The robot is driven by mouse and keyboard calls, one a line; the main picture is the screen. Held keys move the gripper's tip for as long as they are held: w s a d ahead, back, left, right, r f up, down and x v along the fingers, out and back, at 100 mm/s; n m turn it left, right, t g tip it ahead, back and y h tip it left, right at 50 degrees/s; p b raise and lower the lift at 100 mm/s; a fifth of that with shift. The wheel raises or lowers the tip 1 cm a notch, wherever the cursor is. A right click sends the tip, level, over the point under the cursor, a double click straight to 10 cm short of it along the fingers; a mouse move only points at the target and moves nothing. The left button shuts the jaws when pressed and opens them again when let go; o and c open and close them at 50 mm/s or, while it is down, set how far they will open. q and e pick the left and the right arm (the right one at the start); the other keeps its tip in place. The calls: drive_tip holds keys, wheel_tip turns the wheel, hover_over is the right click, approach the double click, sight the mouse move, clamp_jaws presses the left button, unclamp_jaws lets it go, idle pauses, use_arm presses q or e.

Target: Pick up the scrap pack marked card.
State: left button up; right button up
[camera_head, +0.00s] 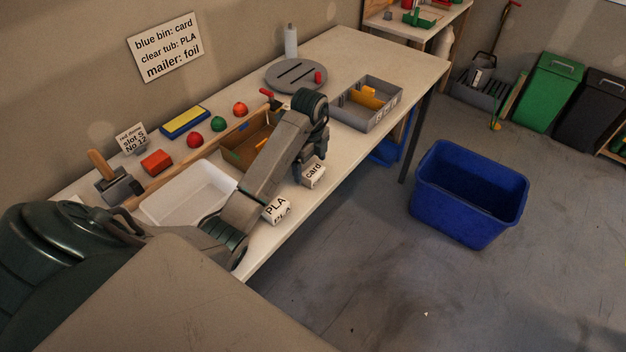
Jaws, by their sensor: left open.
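The scrap pack marked card (314,174) is a small white block with black lettering near the front edge of the long table. My left gripper (308,158) points down right above the card pack, its jaws open. Part of the pack's top is hidden by the gripper, and I cannot tell whether the fingers touch it. A second white pack marked PLA (276,210) lies to the left along the same edge, partly hidden by my left arm. My right gripper is not in view.
A white tub (165,207) and a brown open box (236,158) stand behind my arm. A grey tray (392,112) with orange pieces is to the right. A blue bin (470,205) stands on the floor. A wall sign (163,47) reads blue bin: card.

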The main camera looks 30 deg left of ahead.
sight(310, 169)
use_arm(q)
wheel_tip(310, 169, down, 2)
drive_tip(key=shift+w+f+p, duration=0.1)
drive_tip(key=shift+f+p, duration=0.1)
drive_tip(key=shift+p, duration=0.2)
drive_tip(key=shift+f, duration=0.35)
drive_tip(key=c, duration=1)
drive_tip(key=shift+c, duration=0.3)
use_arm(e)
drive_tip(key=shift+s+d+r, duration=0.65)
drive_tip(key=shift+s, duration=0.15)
use_arm(q)
drive_tip(key=shift+a+r, duration=0.1)
drive_tip(key=shift+r, duration=0.05)
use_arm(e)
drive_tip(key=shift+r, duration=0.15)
